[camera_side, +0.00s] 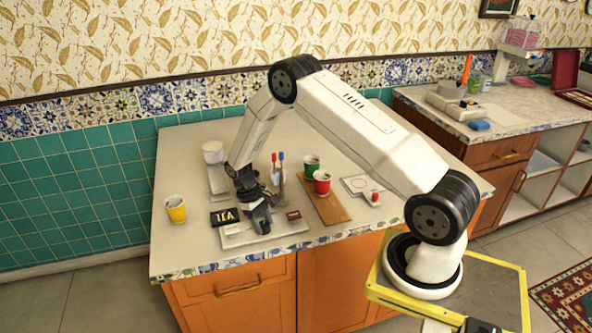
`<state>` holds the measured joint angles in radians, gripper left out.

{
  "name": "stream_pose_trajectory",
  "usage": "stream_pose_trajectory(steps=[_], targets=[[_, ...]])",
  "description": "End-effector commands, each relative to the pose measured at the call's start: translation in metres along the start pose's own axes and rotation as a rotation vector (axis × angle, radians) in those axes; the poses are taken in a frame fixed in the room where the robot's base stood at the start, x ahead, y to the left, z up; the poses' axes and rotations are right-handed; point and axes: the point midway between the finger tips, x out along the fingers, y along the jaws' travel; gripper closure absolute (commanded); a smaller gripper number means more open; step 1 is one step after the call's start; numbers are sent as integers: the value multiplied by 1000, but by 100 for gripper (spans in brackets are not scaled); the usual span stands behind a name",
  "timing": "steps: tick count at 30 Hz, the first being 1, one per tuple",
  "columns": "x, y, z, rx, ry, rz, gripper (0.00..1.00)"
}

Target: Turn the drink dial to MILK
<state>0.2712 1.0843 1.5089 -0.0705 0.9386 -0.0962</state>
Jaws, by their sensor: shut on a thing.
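A flat light panel (285,230) lies near the front of the counter. A black sign reading TEA (224,217) is at its left. A small brown plate (293,215) sits at its right, its lettering too small to read. My dark gripper (262,222) reaches down over the middle of the panel, shut on the drink dial there. The gripper hides the dial, so its pointing direction cannot be told.
A yellow cup (175,209) stands left. Red and blue-topped taps (281,158) rise behind my gripper. A white container (212,152) is at the back left.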

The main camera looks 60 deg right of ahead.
Motion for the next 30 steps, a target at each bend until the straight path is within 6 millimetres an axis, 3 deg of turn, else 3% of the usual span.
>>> stream_pose_trajectory(steps=[17, 18, 21, 30], targets=[[-1, 0, 0, 50, 0, -21, 100], [-1, 0, 0, 49, 0, -21, 44], [-1, 0, 0, 49, 0, -20, 12], [0, 0, 0, 48, 0, -20, 12]])
